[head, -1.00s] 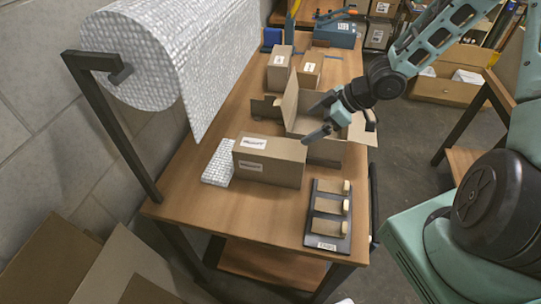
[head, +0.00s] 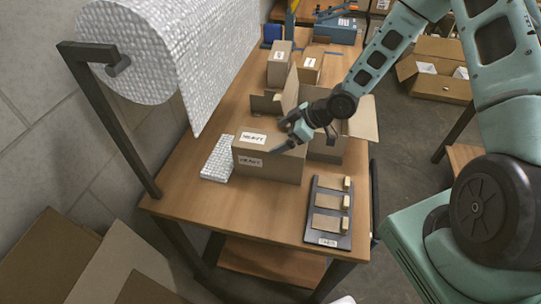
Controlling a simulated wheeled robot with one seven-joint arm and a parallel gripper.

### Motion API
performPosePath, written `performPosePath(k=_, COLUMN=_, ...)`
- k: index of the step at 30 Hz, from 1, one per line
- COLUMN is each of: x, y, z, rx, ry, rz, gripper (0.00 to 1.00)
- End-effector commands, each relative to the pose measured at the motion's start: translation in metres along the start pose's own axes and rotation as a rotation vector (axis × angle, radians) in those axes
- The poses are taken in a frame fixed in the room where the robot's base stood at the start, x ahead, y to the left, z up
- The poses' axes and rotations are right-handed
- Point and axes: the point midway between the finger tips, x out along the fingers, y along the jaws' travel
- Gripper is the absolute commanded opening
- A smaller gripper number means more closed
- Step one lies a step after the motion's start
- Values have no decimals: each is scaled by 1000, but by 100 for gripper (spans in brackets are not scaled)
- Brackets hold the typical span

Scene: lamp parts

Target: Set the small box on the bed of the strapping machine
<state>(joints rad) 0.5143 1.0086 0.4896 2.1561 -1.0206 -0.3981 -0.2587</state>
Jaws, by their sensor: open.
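Two small upright cartons stand toward the back of the table: a taller one (head: 280,65) on the left and a lower one (head: 311,70) beside it. I cannot tell which is the task's small box. A blue-grey machine (head: 335,30) at the far end may be the strapping machine; its bed is hard to make out. My gripper (head: 278,138) is open and empty, above or beside the top of a large brown box marked HEAVY (head: 262,165) at the front. Whether it touches that box is unclear.
An open carton (head: 325,149) with raised flaps stands behind the HEAVY box, partly hidden by my arm. Bubble wrap sheet (head: 217,160) lies left of it; a large roll (head: 150,50) hangs at left. A black rack (head: 328,212) with small pieces sits at front right.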

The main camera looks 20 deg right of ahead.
Motion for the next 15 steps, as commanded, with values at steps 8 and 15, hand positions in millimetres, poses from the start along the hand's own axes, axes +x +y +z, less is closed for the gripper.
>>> performPosePath(k=8, x=33, y=-5, z=1, rx=1, ry=0, rz=-2, gripper=100)
performPosePath(k=15, x=49, y=-4, z=3, rx=0, ry=-1, rz=0, gripper=100)
